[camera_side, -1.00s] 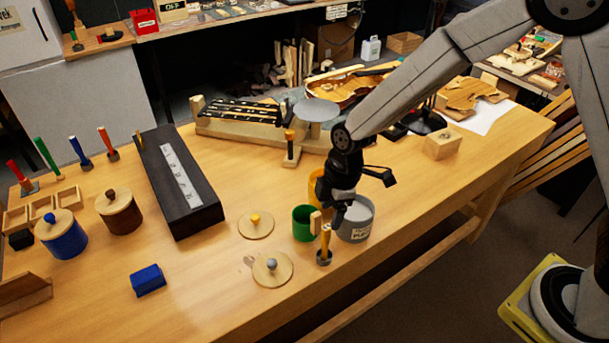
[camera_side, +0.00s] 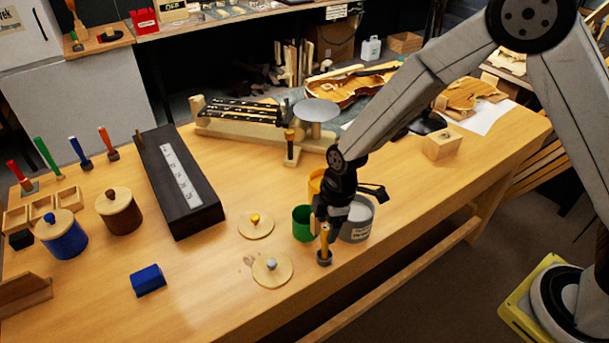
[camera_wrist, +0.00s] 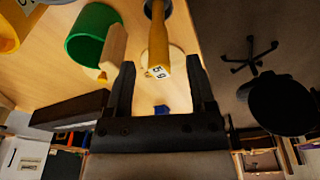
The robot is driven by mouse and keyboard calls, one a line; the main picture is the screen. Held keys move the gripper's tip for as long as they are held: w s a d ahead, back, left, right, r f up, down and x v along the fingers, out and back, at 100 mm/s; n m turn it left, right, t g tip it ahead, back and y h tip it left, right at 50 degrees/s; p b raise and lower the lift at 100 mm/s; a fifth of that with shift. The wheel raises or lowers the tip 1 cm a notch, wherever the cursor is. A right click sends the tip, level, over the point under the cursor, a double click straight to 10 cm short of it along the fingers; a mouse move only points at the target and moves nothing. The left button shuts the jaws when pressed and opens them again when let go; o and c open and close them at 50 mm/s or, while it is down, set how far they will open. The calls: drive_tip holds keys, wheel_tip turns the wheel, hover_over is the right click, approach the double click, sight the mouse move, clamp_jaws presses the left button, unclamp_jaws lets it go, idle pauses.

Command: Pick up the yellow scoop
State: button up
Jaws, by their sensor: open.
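The yellow scoop (camera_side: 325,237) stands upright near the front edge of the bench, its lower end in a small dark round piece. In the wrist view its yellow handle (camera_wrist: 163,45) points toward me, with digits on its end face. My gripper (camera_side: 325,222) is directly above and around the top of the handle in the side view. In the wrist view my gripper (camera_wrist: 161,68) is open, with the handle's end between the lines of the two fingers and gaps on both sides. Contact is not visible. The scoop's upper part is partly hidden by my gripper.
A green cup (camera_side: 302,224) with a pale wooden piece (camera_wrist: 113,48) stands close left of the scoop. A grey pot (camera_side: 358,220) and an orange-yellow cup (camera_side: 315,182) are close behind. A round wooden lid (camera_side: 284,272) lies to the left.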

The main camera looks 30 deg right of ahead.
sight(325, 244)
drive_tip(key=shift+w+a+f, duration=0.1)
drive_tip(key=shift+a+f, duration=0.1)
drive_tip(key=shift+f, duration=1.45)
clamp_jaws()
